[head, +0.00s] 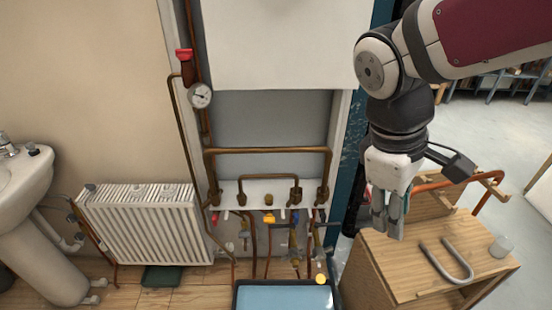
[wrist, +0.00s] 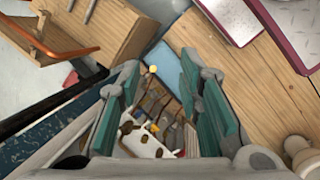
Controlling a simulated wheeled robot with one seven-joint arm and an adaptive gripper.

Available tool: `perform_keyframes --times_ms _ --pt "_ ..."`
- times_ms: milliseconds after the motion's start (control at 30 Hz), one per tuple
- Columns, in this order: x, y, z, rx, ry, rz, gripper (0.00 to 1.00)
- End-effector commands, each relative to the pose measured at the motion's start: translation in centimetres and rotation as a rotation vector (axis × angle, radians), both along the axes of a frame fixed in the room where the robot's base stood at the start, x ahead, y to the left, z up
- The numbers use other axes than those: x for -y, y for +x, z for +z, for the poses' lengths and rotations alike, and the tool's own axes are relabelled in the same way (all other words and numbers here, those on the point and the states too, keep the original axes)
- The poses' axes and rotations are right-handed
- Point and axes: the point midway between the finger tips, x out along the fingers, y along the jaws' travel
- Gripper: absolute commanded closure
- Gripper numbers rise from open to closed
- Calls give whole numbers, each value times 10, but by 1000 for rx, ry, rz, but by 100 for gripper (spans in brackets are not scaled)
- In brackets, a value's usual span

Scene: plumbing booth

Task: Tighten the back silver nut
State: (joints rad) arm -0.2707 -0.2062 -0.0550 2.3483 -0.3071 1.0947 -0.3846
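No silver nut can be made out for certain; the fittings are small. Several copper pipes (head: 268,150) run down to a white bracket (head: 258,188) under the boiler, with coloured valve handles such as a yellow one (head: 269,218) below. The bracket and pipes also show far off between my fingers in the wrist view (wrist: 150,140). My gripper (head: 387,232) hangs pointing down, right of the pipes and beside the wooden cabinet. Its teal-padded fingers are apart with nothing held between them, as the wrist view shows (wrist: 160,68).
The wooden cabinet (head: 405,262) carries a grey U-shaped pipe (head: 446,262) and a small grey cup (head: 500,247). A copper pipe on a wooden stand (head: 455,185) is behind my gripper. A blue-topped tray (head: 285,297) stands before the pipes. A radiator (head: 145,222) and sink (head: 22,185) are left.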

Motion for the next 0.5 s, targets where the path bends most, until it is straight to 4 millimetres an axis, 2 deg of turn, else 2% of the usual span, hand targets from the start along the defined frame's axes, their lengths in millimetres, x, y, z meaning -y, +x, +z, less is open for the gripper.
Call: perform_keyframes --times_ms 33,267,500 --pt "-3 13 -19 -52 -37 69 68" --pt "-12 58 -79 -265 -198 380 68" --pt "-28 101 -147 -497 -372 701 68"
